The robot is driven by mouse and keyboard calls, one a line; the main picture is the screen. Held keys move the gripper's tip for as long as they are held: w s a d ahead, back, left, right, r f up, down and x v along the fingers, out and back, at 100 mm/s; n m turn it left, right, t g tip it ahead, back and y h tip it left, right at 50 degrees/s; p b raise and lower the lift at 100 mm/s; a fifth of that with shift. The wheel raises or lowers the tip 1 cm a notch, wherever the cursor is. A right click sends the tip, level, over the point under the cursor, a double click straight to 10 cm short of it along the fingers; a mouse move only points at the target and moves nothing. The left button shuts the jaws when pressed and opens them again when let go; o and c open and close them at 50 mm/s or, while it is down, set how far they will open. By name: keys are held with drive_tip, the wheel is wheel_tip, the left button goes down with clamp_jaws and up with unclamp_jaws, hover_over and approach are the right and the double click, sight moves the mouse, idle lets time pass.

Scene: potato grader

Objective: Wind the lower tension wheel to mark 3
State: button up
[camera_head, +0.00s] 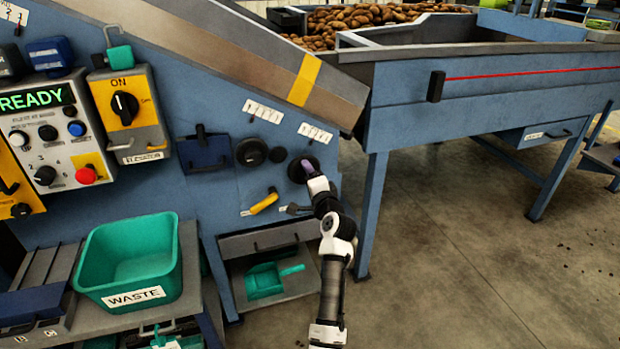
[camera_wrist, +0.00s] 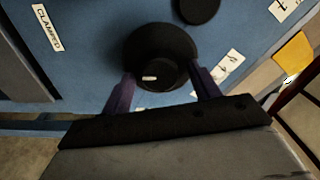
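Two round black wheels are on the sloping blue machine panel. The lower, right-hand black wheel (camera_head: 297,172) is partly hidden by my gripper (camera_head: 308,166). In the wrist view this wheel (camera_wrist: 165,38) has a raised hub with a small pale mark (camera_wrist: 149,78). My gripper (camera_wrist: 163,82) has its dark purple fingers spread, one on each side of the hub. I cannot tell whether they touch the wheel's rim. A white number strip (camera_head: 315,132) is above the wheel, too small to read. The other black wheel (camera_head: 251,152) is up and left.
A yellow handle (camera_head: 264,203) and small black knobs are close by on the panel. A blue latch box (camera_head: 204,152) is to the left. A green waste bin (camera_head: 130,258) stands at lower left. A blue hopper leg (camera_head: 371,215) is just right of my arm. Open floor lies beyond.

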drive_tip(key=v, duration=1.3)
drive_tip(key=shift+s, duration=0.35)
drive_tip(key=shift+d+r, duration=0.1)
